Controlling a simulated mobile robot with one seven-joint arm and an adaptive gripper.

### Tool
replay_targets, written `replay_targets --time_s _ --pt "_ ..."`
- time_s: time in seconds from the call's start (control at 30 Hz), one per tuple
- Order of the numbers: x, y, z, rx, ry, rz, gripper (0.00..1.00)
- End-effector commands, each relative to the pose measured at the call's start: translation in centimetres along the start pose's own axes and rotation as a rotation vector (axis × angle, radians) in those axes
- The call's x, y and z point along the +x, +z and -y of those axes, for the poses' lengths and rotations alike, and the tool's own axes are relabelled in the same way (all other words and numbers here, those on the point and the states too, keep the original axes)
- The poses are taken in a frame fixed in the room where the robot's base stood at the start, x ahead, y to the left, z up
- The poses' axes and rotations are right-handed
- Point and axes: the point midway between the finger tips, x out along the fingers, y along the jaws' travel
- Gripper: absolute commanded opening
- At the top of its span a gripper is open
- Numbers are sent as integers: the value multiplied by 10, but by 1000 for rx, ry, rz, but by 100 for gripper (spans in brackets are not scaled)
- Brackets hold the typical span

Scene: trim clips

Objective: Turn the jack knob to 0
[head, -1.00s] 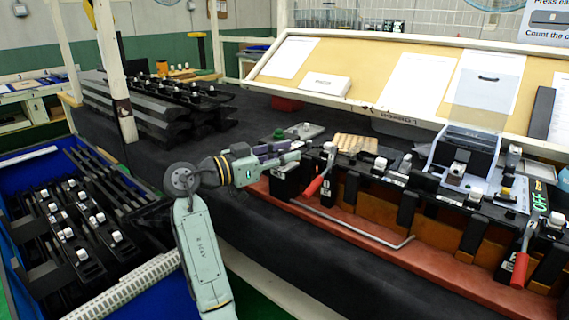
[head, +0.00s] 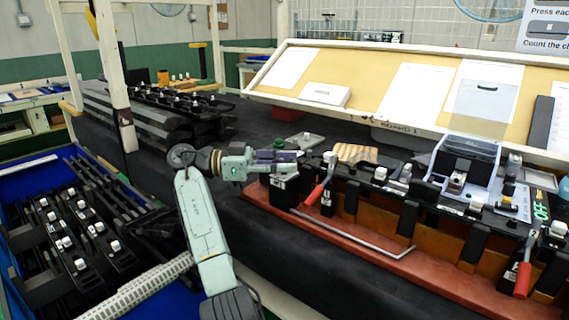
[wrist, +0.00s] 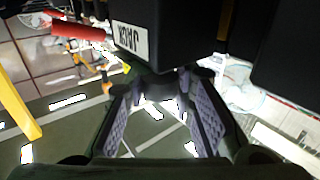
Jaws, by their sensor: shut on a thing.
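My gripper (head: 285,158) is at the left end of the black fixture rail in the head view, beside a black block (head: 284,190). In the wrist view a white label reading JACK (wrist: 130,38) is on a black block just beyond my fingers. My gripper (wrist: 160,86) shows two purple-padded fingers closed on a small dark knob (wrist: 157,92) under that block. The knob's markings and the number it points to are hidden. In the head view the knob is hidden by my gripper and the block.
A red-handled lever (head: 317,192) stands just right of my gripper, and another red handle (head: 522,280) is at the far right. A bent metal rod (head: 355,238) lies along the red base (head: 440,285). A green round thing (head: 279,142) is behind my gripper.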

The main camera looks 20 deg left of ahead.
Motion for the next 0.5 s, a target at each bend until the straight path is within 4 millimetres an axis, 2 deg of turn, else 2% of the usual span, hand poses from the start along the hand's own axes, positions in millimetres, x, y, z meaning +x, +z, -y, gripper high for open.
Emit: replay_targets --time_s 0.37,0.4,0.5 --pt "1 2 -1 -2 9 5 0" --pt "1 2 -1 -2 9 5 24" --pt "1 2 0 -2 8 4 30"
